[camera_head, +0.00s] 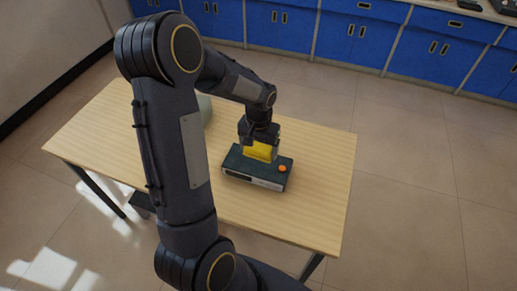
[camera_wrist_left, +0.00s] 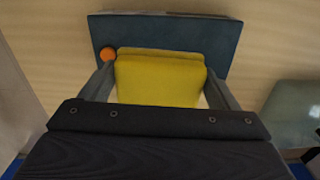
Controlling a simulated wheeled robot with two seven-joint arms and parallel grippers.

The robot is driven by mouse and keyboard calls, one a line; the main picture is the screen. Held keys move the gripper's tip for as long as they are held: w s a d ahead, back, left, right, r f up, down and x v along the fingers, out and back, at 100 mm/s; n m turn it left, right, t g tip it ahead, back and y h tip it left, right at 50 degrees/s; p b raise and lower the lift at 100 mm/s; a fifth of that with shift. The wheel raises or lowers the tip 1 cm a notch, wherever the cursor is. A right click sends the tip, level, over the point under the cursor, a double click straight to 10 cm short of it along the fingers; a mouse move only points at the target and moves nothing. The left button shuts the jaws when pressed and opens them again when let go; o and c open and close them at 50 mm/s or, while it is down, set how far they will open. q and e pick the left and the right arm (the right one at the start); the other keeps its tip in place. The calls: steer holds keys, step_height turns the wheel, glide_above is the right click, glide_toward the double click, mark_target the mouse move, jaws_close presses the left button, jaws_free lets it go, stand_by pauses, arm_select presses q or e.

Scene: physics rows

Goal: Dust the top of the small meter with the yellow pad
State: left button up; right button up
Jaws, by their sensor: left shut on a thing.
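The small meter (camera_head: 240,164) is a dark green box with a pale front panel and an orange knob (camera_head: 282,168). It sits on the wooden table. My left gripper (camera_head: 260,146) is shut on the yellow pad (camera_head: 258,153), right above the meter's top. The pad looks to be on or very close to the top; I cannot tell whether they touch. In the left wrist view the pad (camera_wrist_left: 160,77) is between the two fingers, with the meter (camera_wrist_left: 165,32) behind it. My right gripper is not in view.
The light wooden table (camera_head: 310,215) has free room right of the meter and in front. A pale grey-green object (camera_head: 206,109) stands left of the gripper, partly hidden by my arm; it also shows in the left wrist view (camera_wrist_left: 290,112). Blue cabinets (camera_head: 350,37) line the far wall.

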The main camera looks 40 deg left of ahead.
arm_select(q)
steer(key=shift+r+p, duration=0.65)
steer(key=shift+r, duration=0.6)
